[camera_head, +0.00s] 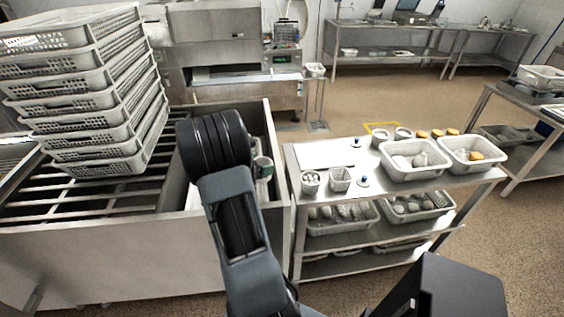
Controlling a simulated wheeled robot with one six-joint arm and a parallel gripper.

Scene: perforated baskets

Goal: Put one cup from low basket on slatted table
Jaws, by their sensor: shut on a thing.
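My arm reaches forward over the right end of the slatted table (110,205). Its black wrist hides most of my gripper (256,170). My gripper is shut on a small pale cup with green on it (264,165), just right of the wrist. The fingers are hardly visible. The cup is over the right edge of the slatted table; I cannot tell whether it touches anything. A low perforated basket (342,230) with pale items in it stands on the lower shelf of the steel cart to the right; another (418,216) is beside it.
A tall stack of perforated baskets (95,95) stands on the slatted table's left part. Open slats lie in front of it. The steel cart (400,184) carries white tubs (410,171), small containers (311,181) and orange-brown items.

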